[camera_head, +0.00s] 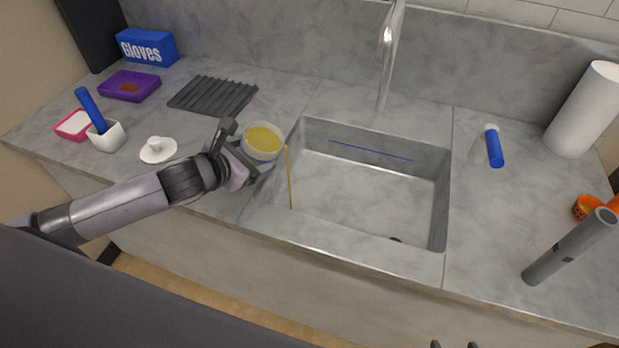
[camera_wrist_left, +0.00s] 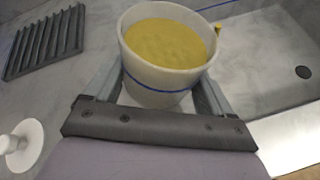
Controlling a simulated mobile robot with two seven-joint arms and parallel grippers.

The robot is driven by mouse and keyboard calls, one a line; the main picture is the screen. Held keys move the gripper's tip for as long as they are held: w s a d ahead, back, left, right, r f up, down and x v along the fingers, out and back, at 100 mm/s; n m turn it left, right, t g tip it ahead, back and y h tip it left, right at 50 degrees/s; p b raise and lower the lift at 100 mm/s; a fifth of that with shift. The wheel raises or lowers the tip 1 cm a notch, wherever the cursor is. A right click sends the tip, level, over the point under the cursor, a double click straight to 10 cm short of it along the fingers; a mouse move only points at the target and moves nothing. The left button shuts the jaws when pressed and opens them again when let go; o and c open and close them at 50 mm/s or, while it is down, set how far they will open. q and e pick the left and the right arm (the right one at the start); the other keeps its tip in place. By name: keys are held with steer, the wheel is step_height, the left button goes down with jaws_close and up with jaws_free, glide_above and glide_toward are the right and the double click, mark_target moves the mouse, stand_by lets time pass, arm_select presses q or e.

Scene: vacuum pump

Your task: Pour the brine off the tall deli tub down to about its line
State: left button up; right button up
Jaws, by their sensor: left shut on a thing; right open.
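The deli tub (camera_head: 249,148) is pale and translucent, with yellow brine (camera_head: 264,138) in it. My left gripper (camera_head: 243,160) is shut on the tub, holding it at the sink's left edge. A thin yellow stream (camera_head: 289,180) runs from the tub's right side down into the sink (camera_head: 365,190). In the left wrist view the tub (camera_wrist_left: 160,80) sits between the fingers, with a blue line (camera_wrist_left: 150,88) around it. The brine surface (camera_wrist_left: 165,42) there lies above that line. The tips of my right gripper (camera_head: 455,344) show at the bottom edge, open and empty.
A white lid with a knob (camera_head: 158,150) and a ribbed dark rack (camera_head: 213,95) lie left of the sink. The faucet (camera_head: 387,55) stands behind it.

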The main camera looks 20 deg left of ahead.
arm_select(q)
steer(key=shift+d+f+m+y+b, duration=0.15)
steer(key=shift+d+m+y+b, duration=0.35)
steer(key=shift+d, duration=0.1)
stand_by(1.4)
steer(key=shift+d+p, duration=0.1)
steer(key=shift+p, duration=0.25)
steer(key=shift+a+f+b, duration=0.2)
steer(key=shift+f+b, duration=0.25)
steer(key=shift+b, duration=0.35)
steer(key=shift+a+r+n+h+p, duration=0.4)
steer(key=shift+a+r+p, duration=0.35)
steer(key=shift+p, duration=0.5)
steer(key=shift+a+f+n+h+b, duration=0.3)
steer(key=shift+f+n+b, duration=0.1)
steer(key=shift+f, duration=0.1)
steer(key=shift+a, duration=0.1)
steer(key=shift+f+n+h, duration=0.15)
steer(key=shift+n+h, duration=0.15)
steer(key=shift+h, duration=0.1)
steer(key=shift+a+r+n+t+h+b, duration=0.3)
steer(key=shift+a+n+t+h, duration=0.15)
steer(key=shift+a+n, duration=0.2)
